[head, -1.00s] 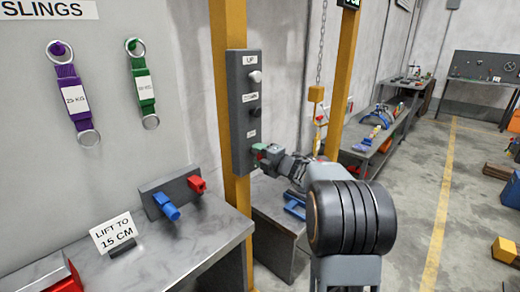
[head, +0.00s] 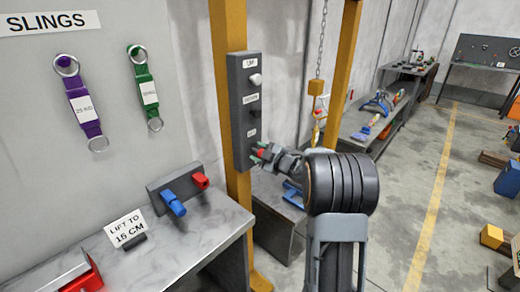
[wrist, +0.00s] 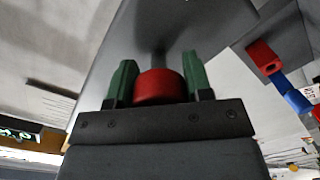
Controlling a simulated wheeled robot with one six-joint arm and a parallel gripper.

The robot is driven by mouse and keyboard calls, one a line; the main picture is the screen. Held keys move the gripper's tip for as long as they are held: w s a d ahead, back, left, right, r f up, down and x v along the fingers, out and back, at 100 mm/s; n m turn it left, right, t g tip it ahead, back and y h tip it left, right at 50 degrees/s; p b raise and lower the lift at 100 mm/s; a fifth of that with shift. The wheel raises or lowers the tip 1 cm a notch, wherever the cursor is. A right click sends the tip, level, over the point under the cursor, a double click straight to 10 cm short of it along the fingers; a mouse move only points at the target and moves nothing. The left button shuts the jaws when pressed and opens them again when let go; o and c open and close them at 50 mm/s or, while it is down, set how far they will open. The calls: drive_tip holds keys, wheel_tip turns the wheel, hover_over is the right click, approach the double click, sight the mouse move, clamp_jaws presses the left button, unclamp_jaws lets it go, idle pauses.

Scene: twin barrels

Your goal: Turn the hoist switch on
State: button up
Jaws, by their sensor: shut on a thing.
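The hoist control box (head: 241,90) is a tall grey panel on the yellow post. It carries a white UP button (head: 255,79), a dark button (head: 254,113) below it, and a lower label. The red switch knob (wrist: 158,87) is between the green fingers of my gripper (wrist: 160,78) in the wrist view, with the grey panel behind it. In the head view my gripper (head: 262,154) is at the lower part of the box, shut on the knob. The fingers partly cover the knob, and its mark or setting cannot be read.
A workbench (head: 205,243) at the left holds a bracket with a blue plug (head: 173,204) and a red plug (head: 200,181), and a "LIFT TO 15 CM" sign (head: 126,228). Purple and green slings hang above. A hoist chain (head: 321,45) hangs behind.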

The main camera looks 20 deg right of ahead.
drive_tip(key=shift+m, duration=0.3)
idle(0.4)
drive_tip(key=o, duration=0.9)
drive_tip(key=shift+o, duration=0.2)
drive_tip(key=f+v, duration=0.1)
drive_tip(key=v, duration=1.2)
drive_tip(key=shift+s+d+r+b, duration=0.2)
drive_tip(key=shift+s+r+b, duration=0.1)
drive_tip(key=shift+r, duration=0.1)
